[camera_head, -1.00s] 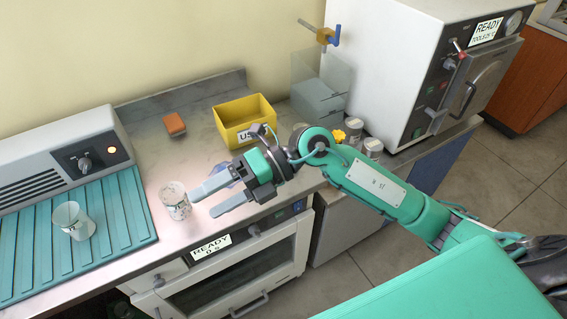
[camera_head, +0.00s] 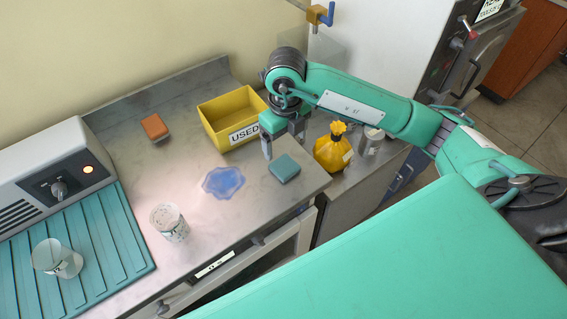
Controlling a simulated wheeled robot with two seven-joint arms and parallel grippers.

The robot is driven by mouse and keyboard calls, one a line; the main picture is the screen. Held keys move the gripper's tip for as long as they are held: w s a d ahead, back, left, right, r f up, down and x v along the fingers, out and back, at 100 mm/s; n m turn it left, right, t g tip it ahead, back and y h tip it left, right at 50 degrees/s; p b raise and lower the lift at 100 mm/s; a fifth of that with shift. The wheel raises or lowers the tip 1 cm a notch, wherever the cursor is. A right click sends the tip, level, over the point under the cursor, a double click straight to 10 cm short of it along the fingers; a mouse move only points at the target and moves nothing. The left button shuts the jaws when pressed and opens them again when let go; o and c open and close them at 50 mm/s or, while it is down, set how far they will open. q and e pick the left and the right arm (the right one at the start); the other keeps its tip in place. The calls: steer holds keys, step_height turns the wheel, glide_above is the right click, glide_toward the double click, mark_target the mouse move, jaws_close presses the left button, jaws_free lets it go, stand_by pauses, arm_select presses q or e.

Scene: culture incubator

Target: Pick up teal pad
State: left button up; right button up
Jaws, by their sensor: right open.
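The teal pad (camera_head: 285,168) lies flat on the grey counter near its front right corner. My right gripper (camera_head: 283,148) points down just behind and above the pad, close to the yellow bin. Its fingers are apart, and nothing shows between them. I cannot tell whether a finger touches the counter. My left gripper is not in view.
A yellow bin (camera_head: 219,121) labelled USED stands behind the pad. A blue spill (camera_head: 223,182) lies to its left, with a speckled beaker (camera_head: 169,223) further left. An orange sponge (camera_head: 154,126) lies at the back. A yellow bottle (camera_head: 333,152) stands to the right.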

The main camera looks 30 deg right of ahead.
mark_target(285, 165)
step_height(285, 165, down, 3)
steer(key=shift+w+f, duration=0.1)
steer(key=shift+w, duration=0.05)
steer(key=shift+f, duration=0.4)
steer(key=shift+f+p, duration=0.7)
steer(key=shift+f, duration=0.25)
step_height(285, 165, down, 3)
steer(key=shift+f+p, duration=0.1)
steer(key=shift+p, duration=0.35)
steer(key=shift+a+f, duration=0.1)
steer(key=shift+f, duration=0.1)
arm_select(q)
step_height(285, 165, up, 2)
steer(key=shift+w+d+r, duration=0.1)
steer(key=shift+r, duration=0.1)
arm_select(e)
steer(key=c, duration=1)
steer(key=shift+r, duration=0.1)
steer(key=shift+c, duration=0.2)
arm_select(q)
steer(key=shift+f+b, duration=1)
steer(key=shift+b, duration=0.1)
arm_select(e)
step_height(285, 165, up, 20)
